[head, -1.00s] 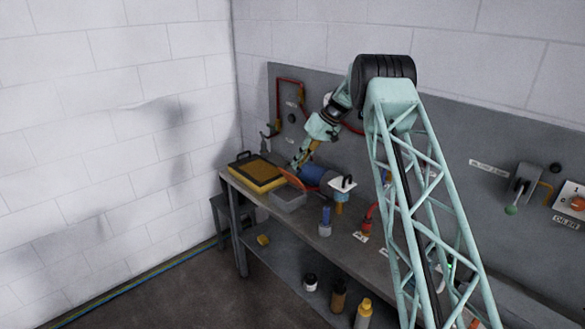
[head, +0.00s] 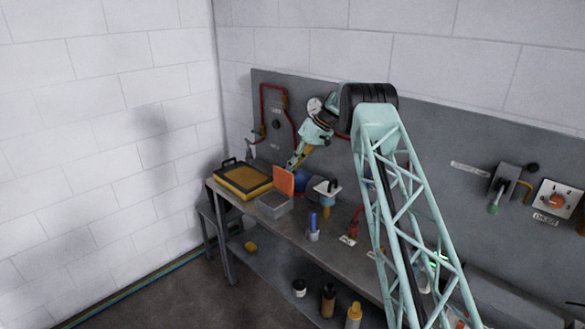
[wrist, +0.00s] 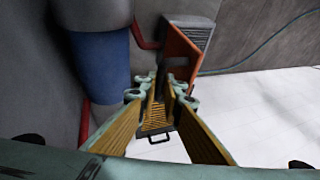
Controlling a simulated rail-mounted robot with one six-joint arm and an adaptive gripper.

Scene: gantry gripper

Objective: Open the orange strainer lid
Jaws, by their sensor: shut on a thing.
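The orange strainer lid (head: 284,180) stands about upright at the back edge of the grey strainer box (head: 274,205) on the bench. The lid also shows in the wrist view (wrist: 182,48), just beyond the fingers, with the grey box (wrist: 196,30) behind it. My gripper (head: 291,165) is at the lid's upper edge, shut on it. In the wrist view my gripper's fingers (wrist: 162,82) reach the lid's near edge; the exact contact is partly hidden by the right finger.
A yellow tray with a dark handle (head: 243,181) stands left of the box. A blue cylinder (wrist: 100,65) is close on the left in the wrist view. Blue and red fittings (head: 313,226) stand to the right. A grey wall panel rises behind the bench.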

